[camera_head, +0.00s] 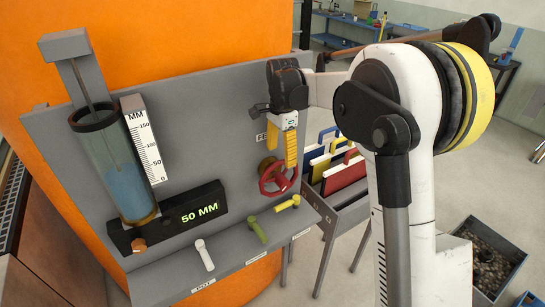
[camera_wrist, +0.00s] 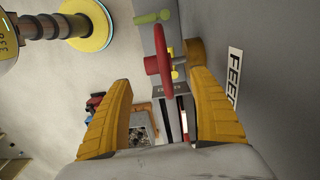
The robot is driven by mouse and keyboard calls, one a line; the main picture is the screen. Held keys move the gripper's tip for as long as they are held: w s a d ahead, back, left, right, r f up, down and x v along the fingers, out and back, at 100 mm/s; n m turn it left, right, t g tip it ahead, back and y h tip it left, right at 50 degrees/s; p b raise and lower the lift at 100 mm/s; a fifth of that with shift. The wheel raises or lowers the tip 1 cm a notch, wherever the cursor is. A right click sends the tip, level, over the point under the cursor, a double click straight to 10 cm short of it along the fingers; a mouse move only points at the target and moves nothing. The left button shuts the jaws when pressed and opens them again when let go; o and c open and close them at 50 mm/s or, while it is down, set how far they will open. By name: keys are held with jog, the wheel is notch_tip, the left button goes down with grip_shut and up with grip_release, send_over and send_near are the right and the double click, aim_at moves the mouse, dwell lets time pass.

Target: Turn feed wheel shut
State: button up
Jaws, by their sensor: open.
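The red feed wheel (camera_head: 266,184) is mounted on the front of the grey panel, low on its right side, on a brass-coloured stem (camera_head: 268,164). In the wrist view the wheel (camera_wrist: 164,45) shows nearly edge-on, ahead of my fingertips. In the wrist view my gripper (camera_wrist: 160,82) is open, one finger on each side of the wheel's line. I cannot tell whether a finger touches the wheel. A FEED label (camera_wrist: 235,78) is on the panel.
A glass cylinder (camera_head: 118,160) holds blue water beside a millimetre scale (camera_head: 143,140). A black display (camera_head: 190,212) reads 50 MM. White (camera_head: 204,255), green (camera_head: 257,230) and yellow (camera_head: 287,203) handles line the ledge below. A rack of coloured folders (camera_head: 345,178) stands right of the panel.

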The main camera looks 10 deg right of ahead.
aim_at(281, 177)
notch_tip(281, 177, down, 11)
jog(key=shift+s+r+b, duration=0.15)
jog(key=shift+b, duration=0.35)
jog(key=c, duration=1.4)
